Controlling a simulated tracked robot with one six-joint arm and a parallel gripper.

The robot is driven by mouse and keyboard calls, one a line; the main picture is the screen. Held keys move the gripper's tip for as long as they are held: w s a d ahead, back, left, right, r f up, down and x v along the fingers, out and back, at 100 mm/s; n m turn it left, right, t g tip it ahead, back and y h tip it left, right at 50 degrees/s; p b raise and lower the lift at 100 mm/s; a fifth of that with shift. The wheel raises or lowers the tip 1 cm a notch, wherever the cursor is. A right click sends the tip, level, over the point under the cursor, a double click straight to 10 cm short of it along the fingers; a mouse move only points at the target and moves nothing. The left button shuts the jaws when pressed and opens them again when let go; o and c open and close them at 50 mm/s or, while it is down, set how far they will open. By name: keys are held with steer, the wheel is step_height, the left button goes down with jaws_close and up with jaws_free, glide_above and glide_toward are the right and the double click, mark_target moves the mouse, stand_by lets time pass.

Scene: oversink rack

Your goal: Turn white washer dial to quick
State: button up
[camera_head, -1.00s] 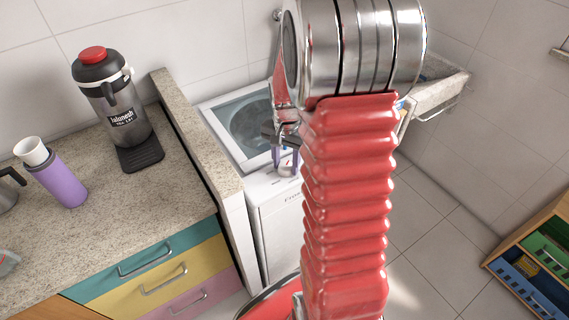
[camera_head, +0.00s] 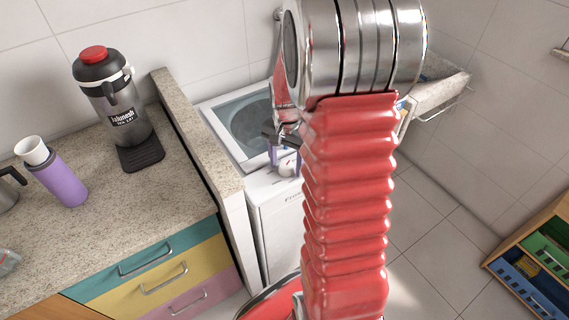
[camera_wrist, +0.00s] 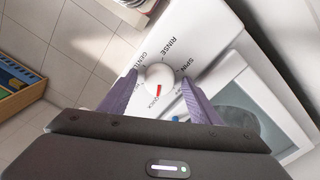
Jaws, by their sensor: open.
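The white round dial (camera_wrist: 158,77) with a red mark sits on the white washer's panel, between my gripper's fingers in the wrist view. Its red mark points down in that view, towards the QUICK label; RINSE, SPIN and a partly hidden GENTLE label stand around it. My gripper (camera_wrist: 158,80) is open, with a purple finger on each side of the dial and visible space at both sides. In the head view the dial (camera_head: 286,169) shows small, just below my gripper (camera_head: 284,157). The washer (camera_head: 278,205) is partly hidden behind my arm.
A stone-topped counter (camera_head: 105,215) with coloured drawers stands left of the washer, with a raised side panel (camera_head: 200,135) between them.

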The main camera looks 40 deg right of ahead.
mark_target(286, 166)
steer(key=shift+r, duration=0.1)
step_height(286, 166, up, 14)
steer(key=shift+f, duration=0.25)
steer(key=shift+a, duration=0.1)
stand_by(0.7)
steer(key=s+a+r+n+t, duration=0.2)
steer(key=s+a+n, duration=0.4)
steer(key=a, duration=0.4)
steer(key=s+a+r+n+t, duration=0.3)
steer(key=s+a+r+n, duration=0.2)
steer(key=a, duration=0.6)
steer(key=s+n, duration=0.1)
steer(key=s, duration=0.1)
steer(key=shift+s+r+n+t, duration=0.15)
steer(key=shift+s+n+t, duration=0.15)
steer(key=shift+s, duration=0.1)
steer(key=shift+a, duration=0.1)
steer(key=shift+c, duration=0.4)
